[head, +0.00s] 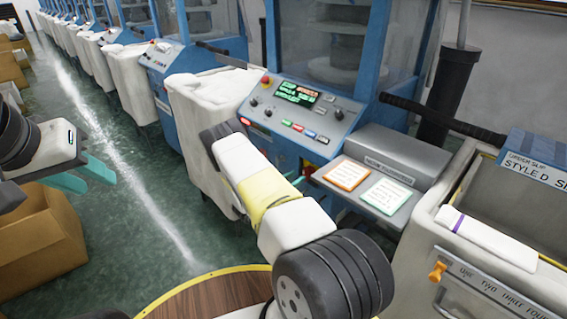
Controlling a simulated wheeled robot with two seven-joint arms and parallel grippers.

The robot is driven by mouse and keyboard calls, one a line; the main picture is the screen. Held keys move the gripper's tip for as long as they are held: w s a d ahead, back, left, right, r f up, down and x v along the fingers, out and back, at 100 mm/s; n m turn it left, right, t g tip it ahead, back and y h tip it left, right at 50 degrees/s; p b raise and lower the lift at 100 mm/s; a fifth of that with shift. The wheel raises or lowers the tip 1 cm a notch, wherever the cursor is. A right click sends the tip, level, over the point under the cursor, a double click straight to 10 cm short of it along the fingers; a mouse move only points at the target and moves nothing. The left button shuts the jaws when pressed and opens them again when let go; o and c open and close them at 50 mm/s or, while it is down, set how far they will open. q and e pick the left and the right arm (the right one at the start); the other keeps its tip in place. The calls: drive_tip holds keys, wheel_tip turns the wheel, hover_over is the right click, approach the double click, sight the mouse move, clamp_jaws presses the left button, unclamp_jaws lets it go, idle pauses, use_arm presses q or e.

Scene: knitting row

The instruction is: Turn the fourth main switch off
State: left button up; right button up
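A row of blue knitting machines runs away to the upper left. The nearest one has a sloped control panel (300,112) with a lit display (298,92), a red round button (266,81), black knobs and several small coloured buttons. A second panel (157,57) shows on the machine behind it; panels farther off are too small to read. I cannot tell which control is the fourth main switch. My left gripper (92,181) is at the left, empty, its teal fingers apart, away from the machines. My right arm reaches up before the nearest machine; its gripper (298,181) is mostly hidden.
White bins (205,125) stand between machines. A grey ledge (395,165) holds an orange-edged card (346,174) and a green-edged card (388,194). At right is a cream bin (412,262) with an orange knob (437,271). Cardboard boxes (45,235) line the left; the green aisle is clear.

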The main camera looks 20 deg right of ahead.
sight(303, 172)
drive_tip(key=shift+x, duration=1.9)
clamp_jaws()
